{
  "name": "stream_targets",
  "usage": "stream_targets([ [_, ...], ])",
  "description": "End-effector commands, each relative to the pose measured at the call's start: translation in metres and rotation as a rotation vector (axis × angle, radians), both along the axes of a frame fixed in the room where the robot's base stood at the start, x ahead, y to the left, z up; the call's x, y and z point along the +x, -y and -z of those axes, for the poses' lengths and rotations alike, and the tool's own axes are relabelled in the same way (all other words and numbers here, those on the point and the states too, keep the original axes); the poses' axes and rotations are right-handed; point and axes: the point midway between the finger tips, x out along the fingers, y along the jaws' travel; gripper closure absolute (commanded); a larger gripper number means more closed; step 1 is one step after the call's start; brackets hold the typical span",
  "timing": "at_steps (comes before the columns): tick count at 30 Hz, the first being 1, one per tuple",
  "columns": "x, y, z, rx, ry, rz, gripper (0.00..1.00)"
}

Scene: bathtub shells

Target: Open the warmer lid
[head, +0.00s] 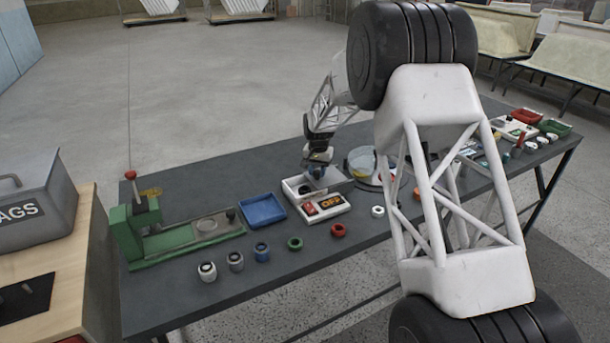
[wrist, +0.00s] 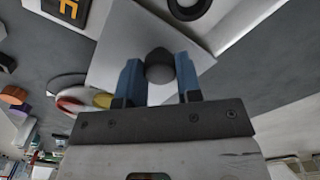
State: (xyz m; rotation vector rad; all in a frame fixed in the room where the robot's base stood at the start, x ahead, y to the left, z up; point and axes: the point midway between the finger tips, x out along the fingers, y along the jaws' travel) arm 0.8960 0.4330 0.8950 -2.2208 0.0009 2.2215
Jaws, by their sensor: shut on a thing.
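The warmer (head: 337,210) is a white box on the dark table, with an orange-lettered OFF label on its front part. Its lid (head: 335,179) is a light grey plate at the back, partly hidden under my gripper. In the wrist view the lid (wrist: 118,50) fills the space beyond my fingers, and a dark round knob (wrist: 159,68) stands on it. My gripper (head: 317,168) is over the lid. In the wrist view its blue fingers are on both sides of the knob, shut on it. I cannot tell whether the lid is lifted.
A blue tray (head: 262,211) lies left of the warmer, beside a green press (head: 150,228). Several small coloured rings line the front edge, including a red one (head: 338,230). My arm hides part of the table.

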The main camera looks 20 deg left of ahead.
Motion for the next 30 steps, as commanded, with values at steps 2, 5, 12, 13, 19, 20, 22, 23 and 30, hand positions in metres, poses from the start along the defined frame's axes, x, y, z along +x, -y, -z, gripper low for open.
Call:
stream_targets([
  [2,0.0054,0.0045,-0.0002,0.001,0.001,0.000,1.00],
  [5,0.0072,0.0065,-0.0002,0.001,0.001,-0.001,1.00],
  [12,0.0070,0.0064,-0.0003,0.001,0.001,-0.001,1.00],
  [13,0.0070,0.0064,-0.0003,0.001,0.001,-0.001,0.63],
  [19,0.0069,0.0065,-0.0002,0.000,0.001,-0.001,0.42],
  [20,0.0068,0.0065,-0.0002,0.000,0.001,-0.001,0.42],
  [22,0.0068,0.0065,-0.0002,0.000,0.001,-0.001,0.42],
  [23,0.0068,0.0065,-0.0002,0.000,0.001,-0.001,0.42],
  [30,0.0068,0.0065,-0.0049,0.000,0.001,-0.001,0.42],
])
